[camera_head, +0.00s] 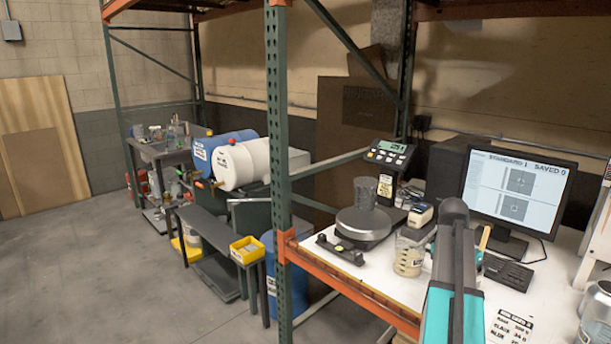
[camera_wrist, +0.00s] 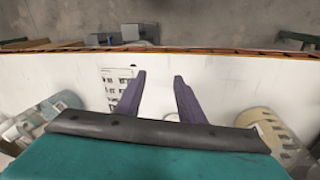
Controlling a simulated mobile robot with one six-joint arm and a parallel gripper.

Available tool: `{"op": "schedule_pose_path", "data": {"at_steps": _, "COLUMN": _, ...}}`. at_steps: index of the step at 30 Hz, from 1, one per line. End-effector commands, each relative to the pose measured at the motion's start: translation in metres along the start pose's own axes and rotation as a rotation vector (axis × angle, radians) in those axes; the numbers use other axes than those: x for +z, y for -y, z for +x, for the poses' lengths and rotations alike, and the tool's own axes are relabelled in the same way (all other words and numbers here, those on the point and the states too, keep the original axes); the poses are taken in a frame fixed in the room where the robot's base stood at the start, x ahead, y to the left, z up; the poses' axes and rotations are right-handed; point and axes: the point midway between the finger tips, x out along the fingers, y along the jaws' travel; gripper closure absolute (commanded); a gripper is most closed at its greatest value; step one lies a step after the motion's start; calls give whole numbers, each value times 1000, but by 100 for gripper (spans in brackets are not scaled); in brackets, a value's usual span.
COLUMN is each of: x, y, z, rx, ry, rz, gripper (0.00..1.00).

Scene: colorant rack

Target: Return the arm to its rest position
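My gripper (camera_wrist: 159,76) shows in the wrist view as two dark purple fingers, apart, with nothing between them. My teal and grey arm (camera_head: 454,275) rises at the lower right of the head view, over the white table (camera_head: 385,285). The fingers cannot be made out in the head view.
On the table stand a scale (camera_head: 364,223) holding a grey mesh-like cup (camera_head: 364,192), a beaker (camera_head: 409,257), a monitor (camera_head: 516,190), a keyboard (camera_head: 508,271) and a printed sheet (camera_head: 511,328). A green rack post (camera_head: 277,150) stands at the table's left. Floor (camera_head: 80,270) is clear at left.

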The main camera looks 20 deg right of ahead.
Motion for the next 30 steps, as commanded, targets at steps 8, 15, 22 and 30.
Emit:
{"op": "schedule_pose_path", "data": {"at_steps": 8, "x": 67, "y": 68, "z": 69, "rx": 46, "ry": 68, "rz": -144, "gripper": 65}}
{"op": "schedule_pose_path", "data": {"at_steps": 15, "x": 129, "y": 111, "z": 124, "rx": 82, "ry": 116, "rz": -266, "gripper": 65}}
{"op": "schedule_pose_path", "data": {"at_steps": 22, "x": 191, "y": 139, "z": 176, "rx": 119, "ry": 156, "rz": -386, "gripper": 65}}
{"op": "schedule_pose_path", "data": {"at_steps": 30, "x": 266, "y": 158, "z": 236, "rx": 160, "ry": 200, "rz": -527, "gripper": 65}}
